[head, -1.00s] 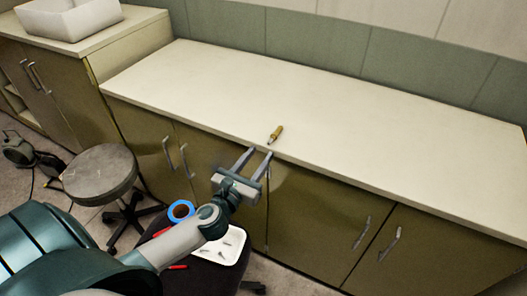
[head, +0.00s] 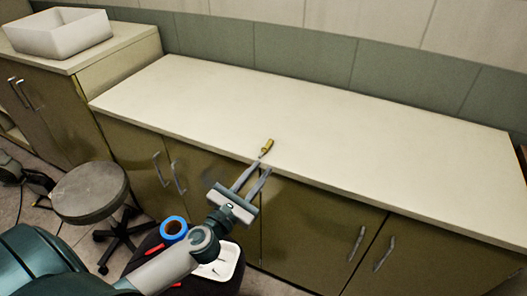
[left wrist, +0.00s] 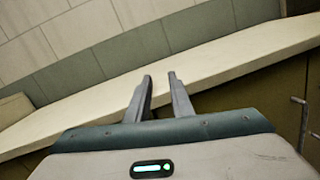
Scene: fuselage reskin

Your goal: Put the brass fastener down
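In the left wrist view the open fingers (left wrist: 159,78) point at the counter edge, and the fastener cannot be made out there. My right gripper is in neither view.
A white bin (head: 58,34) stands on the left cabinet. A round stool (head: 90,191) is at the left. Below my left arm are a blue tape roll (head: 173,228) and a white tray (head: 229,262) with small parts. The rest of the countertop is clear.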

